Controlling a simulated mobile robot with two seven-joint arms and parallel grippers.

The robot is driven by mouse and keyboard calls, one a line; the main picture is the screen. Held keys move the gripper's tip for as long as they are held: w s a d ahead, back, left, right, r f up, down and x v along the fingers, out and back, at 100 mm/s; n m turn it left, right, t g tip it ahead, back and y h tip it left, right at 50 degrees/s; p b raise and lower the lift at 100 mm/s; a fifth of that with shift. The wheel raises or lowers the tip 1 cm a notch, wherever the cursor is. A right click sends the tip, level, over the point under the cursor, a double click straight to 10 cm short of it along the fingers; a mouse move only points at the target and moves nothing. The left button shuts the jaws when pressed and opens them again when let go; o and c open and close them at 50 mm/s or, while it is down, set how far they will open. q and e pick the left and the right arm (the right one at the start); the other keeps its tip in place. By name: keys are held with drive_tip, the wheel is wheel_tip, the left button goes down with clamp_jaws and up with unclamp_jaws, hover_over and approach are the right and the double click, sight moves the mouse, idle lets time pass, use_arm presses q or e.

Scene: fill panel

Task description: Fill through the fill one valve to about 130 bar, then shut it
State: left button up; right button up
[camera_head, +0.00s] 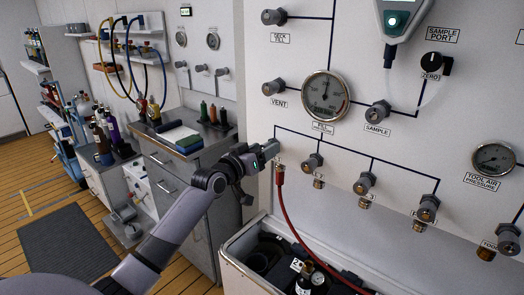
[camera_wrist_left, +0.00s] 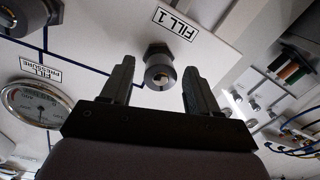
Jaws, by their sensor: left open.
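My left gripper (camera_head: 264,154) is at the panel, at the left end of the row of fill valves. In the left wrist view its two fingers are open, with the dark knob of the fill one valve (camera_wrist_left: 160,74) between and beyond their tips. I cannot tell whether they touch it. The "FILL 1" label (camera_wrist_left: 175,24) is beside the knob. My right gripper is not in view.
A red hose (camera_head: 284,205) hangs below the fill one position into an open chest (camera_head: 245,262) with bottles. Other fill valves (camera_head: 364,183) line the panel to the right. A cabinet with a worktop (camera_head: 180,155) stands to the left.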

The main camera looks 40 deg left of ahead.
use_arm(q)
drive_tip(key=shift+s, duration=0.1)
drive_tip(key=s, duration=0.7)
drive_tip(key=shift+a+b, duration=0.15)
drive_tip(key=shift+b, duration=0.25)
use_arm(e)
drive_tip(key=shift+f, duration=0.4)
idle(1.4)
